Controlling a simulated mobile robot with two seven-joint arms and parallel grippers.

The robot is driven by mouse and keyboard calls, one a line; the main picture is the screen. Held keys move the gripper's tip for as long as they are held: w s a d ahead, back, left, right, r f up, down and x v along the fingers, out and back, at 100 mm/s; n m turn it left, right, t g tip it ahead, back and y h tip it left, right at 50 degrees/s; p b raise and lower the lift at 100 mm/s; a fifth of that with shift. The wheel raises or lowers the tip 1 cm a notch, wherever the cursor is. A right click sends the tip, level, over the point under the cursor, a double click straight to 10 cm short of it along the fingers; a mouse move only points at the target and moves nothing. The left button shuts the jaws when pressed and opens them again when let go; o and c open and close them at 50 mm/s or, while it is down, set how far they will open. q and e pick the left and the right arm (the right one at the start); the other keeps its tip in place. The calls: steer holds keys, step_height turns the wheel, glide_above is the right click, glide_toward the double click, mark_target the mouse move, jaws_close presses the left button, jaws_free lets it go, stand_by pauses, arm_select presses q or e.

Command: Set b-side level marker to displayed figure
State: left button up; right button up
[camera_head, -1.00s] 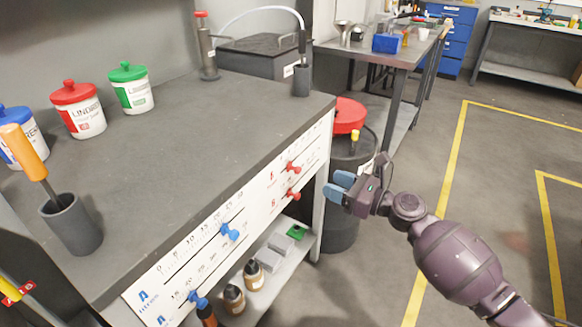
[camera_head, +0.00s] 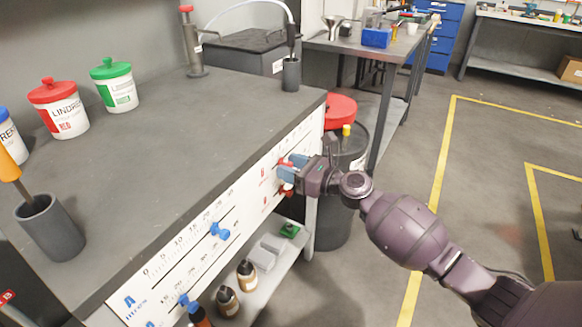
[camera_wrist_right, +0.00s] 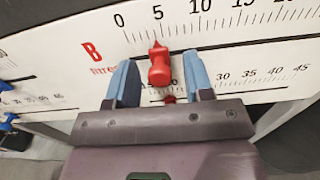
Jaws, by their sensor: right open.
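In the right wrist view the upper red marker (camera_wrist_right: 160,66) of the side lettered B stands on the white scale panel (camera_wrist_right: 60,55), its pointer near the 5. My right gripper (camera_wrist_right: 160,78) is open, one blue fingertip on each side of this marker; I cannot tell whether either touches it. The lower red marker (camera_wrist_right: 168,98) is mostly hidden behind it. In the head view my right gripper (camera_head: 288,169) is at the panel's far end and partly covers the red markers. My left gripper is not in view. I see no separate display with a readable figure.
Two blue markers, an upper one (camera_head: 219,231) and a lower one (camera_head: 187,301), sit on the A side. The grey bench top (camera_head: 180,140) holds jars and a tool cup (camera_head: 50,228). The floor at right is open.

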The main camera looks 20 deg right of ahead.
steer(key=c, duration=0.7)
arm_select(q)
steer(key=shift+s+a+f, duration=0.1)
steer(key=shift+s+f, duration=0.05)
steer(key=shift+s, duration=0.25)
arm_select(e)
jaws_close()
